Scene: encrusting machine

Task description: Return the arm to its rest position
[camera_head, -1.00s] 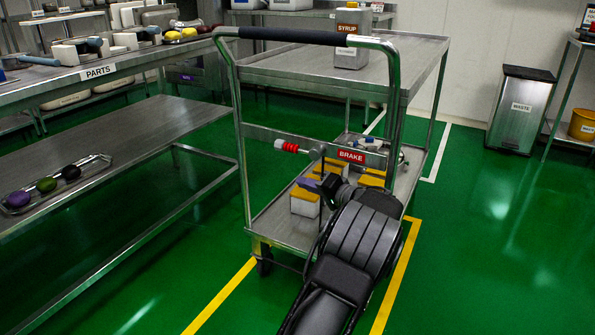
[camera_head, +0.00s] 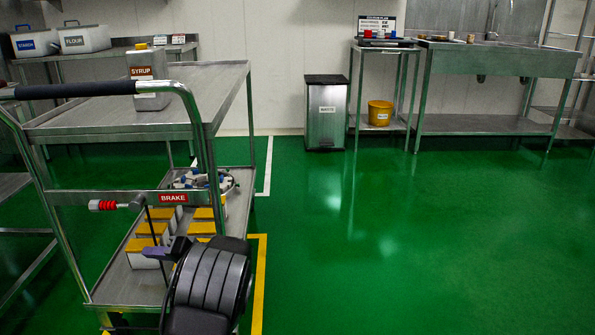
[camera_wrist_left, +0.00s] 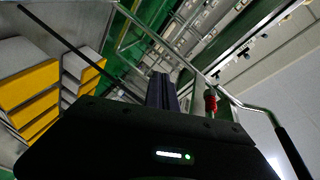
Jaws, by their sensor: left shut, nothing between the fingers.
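My left arm comes up from the bottom of the head view, in front of the metal trolley (camera_head: 130,285). My left gripper (camera_head: 180,249) is shut and empty, close to the trolley's lower shelf and below the red BRAKE sign (camera_head: 172,198). In the left wrist view the dark fingers (camera_wrist_left: 162,92) are together with nothing between them. A red-and-white brake handle (camera_head: 103,205) sits to the left of the sign; its red part also shows in the wrist view (camera_wrist_left: 210,102). My right gripper is not in view.
Yellow-topped white boxes (camera_head: 150,233) stand on the trolley's lower shelf; a SYRUP container (camera_head: 149,88) stands on its top. A waste bin (camera_head: 326,118), a yellow bucket (camera_head: 380,113) and a sink bench (camera_head: 500,60) line the back. The green floor (camera_head: 400,240) to the right is clear.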

